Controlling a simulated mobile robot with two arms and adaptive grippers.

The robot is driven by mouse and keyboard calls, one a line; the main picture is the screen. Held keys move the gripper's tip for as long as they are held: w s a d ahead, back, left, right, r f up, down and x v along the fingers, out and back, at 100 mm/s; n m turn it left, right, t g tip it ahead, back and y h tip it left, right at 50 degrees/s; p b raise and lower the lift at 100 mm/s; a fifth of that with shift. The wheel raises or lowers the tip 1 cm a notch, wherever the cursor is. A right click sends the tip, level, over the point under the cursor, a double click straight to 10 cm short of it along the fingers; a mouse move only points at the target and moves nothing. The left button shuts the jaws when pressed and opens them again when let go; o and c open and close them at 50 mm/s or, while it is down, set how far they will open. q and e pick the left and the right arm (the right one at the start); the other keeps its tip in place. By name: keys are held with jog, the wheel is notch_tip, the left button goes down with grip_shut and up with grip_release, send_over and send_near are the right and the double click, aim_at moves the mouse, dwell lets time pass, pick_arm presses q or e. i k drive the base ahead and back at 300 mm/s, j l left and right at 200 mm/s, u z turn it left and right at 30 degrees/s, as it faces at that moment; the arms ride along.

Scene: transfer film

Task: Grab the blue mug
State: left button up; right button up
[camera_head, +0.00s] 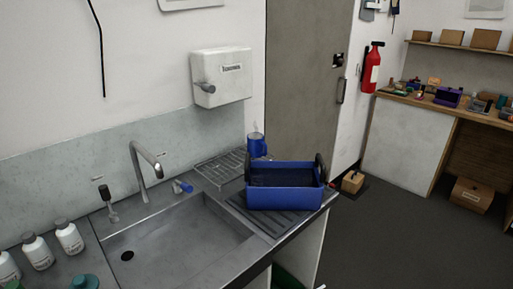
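A blue mug (257,147) stands at the back right of the sink counter, behind the blue bin. A small pale shape shows at its top, too small to make out. The bin hides the mug's lower right part. Neither of my grippers shows in the head view.
A blue bin (285,199) with black upright ends sits on the ribbed drainer, in front of the mug. A wire rack (218,168) lies left of the mug. The sink (175,250), tap (143,165) and white bottles (69,237) are further left. Open floor (400,240) lies right.

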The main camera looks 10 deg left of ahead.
aim_at(255, 143)
jog(key=i+l+z, duration=0.45)
jog(key=i+l, duration=0.15)
jog(key=i+l+z, duration=0.2)
jog(key=i, duration=0.5)
jog(key=i+l+z, duration=0.15)
jog(key=i+l, duration=0.15)
jog(key=i, duration=0.45)
jog(key=i+l+z, duration=0.2)
jog(key=i, duration=0.5)
jog(key=i+j+u, duration=0.15)
jog(key=i+u, duration=0.55)
jog(key=u, duration=0.15)
jog(key=i+l+u, duration=0.1)
jog(key=i+u, duration=0.3)
jog(key=i+l+u, duration=0.25)
jog(key=u, duration=0.2)
jog(key=i+u, duration=0.25)
jog(key=u, duration=0.2)
jog(key=i+u, duration=0.2)
jog(key=u, duration=0.3)
jog(key=i+l+u, duration=0.1)
jog(key=i+u, duration=0.15)
jog(key=u, duration=0.2)
jog(key=i+l+u, duration=0.2)
jog(key=u, duration=0.3)
jog(key=i+l+u, duration=0.15)
jog(key=u, duration=0.3)
jog(key=l, duration=0.05)
